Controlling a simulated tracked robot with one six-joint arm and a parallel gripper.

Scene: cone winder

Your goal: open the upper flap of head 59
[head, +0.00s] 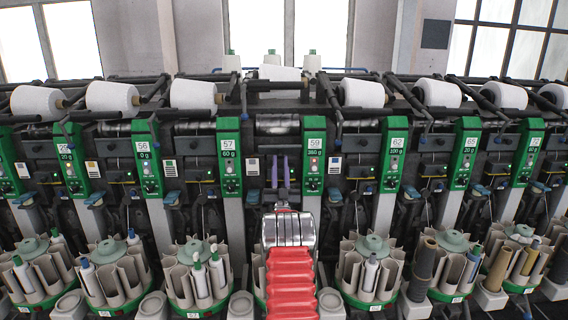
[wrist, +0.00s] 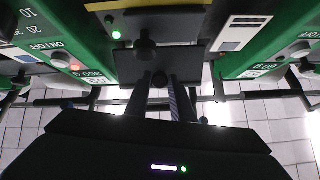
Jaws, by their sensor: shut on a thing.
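Head 59 carries a green panel (head: 314,155) with a white number label, just right of my gripper (head: 280,172) in the head view. My gripper reaches up into the dark bay left of that panel. In the wrist view, which looks inverted, my gripper (wrist: 160,84) has its two fingers close together around a small dark knob (wrist: 160,78). The knob appears to belong to the upper flap (wrist: 185,62), a dark plate between two green panels. The flap's exact outline and angle are hard to make out. My wrist hides the lower part of the bay.
Neighbouring heads with green panels, such as 57 (head: 229,155) and 62 (head: 395,158), stand close on both sides. White yarn packages (head: 193,94) line the top. Bobbin magazines (head: 200,275) stand below. In the wrist view, another dark round knob (wrist: 145,45) is just beyond the fingertips.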

